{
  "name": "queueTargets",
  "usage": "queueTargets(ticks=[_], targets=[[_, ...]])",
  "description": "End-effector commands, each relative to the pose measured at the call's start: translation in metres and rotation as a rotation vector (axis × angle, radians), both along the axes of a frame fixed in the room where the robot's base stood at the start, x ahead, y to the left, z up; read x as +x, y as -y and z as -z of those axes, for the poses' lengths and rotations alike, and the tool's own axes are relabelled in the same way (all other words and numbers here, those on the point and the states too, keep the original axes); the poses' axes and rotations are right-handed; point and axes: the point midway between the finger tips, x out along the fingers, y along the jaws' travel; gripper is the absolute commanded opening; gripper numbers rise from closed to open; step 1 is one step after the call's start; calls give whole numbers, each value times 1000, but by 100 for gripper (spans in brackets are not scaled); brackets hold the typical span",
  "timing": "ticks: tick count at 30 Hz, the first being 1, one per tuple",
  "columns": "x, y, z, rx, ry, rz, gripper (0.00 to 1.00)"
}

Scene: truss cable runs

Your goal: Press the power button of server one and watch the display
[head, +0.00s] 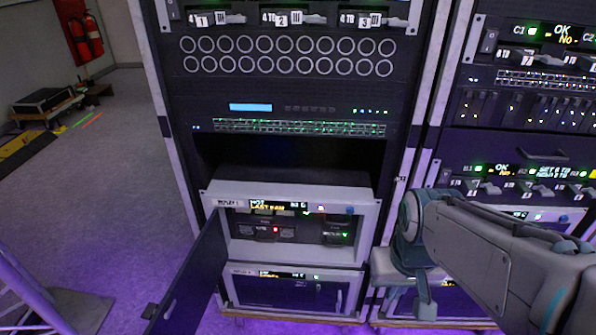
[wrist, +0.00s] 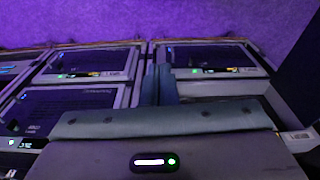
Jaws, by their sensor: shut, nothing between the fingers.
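A light-framed server unit (head: 235,248) sits low in the middle rack in the head view, its dark front door (head: 190,285) swung open to the left. Its small display (head: 272,206) has lit text, partly readable as "LAST". A round blue spot (head: 350,210) shows at its upper right; I cannot tell whether it is the power button. The label at its upper left is too small to read surely. My gripper (head: 423,305) hangs right of this unit, pointing down, apart from it. In the wrist view its fingers (wrist: 161,85) are together and empty.
A similar closed unit (head: 292,290) sits below. Another rack (head: 520,150) stands at the right, partly behind my arm. The open door juts into the floor space at left. A truss leg (head: 45,290) stands at lower left.

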Motion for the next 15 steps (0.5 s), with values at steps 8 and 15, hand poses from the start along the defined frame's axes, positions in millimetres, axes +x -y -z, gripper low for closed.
queueTargets(ticks=[8,15], targets=[[0,-1,2,7,-5,3,0],[-6,-46,39,211,-105,69,0]])
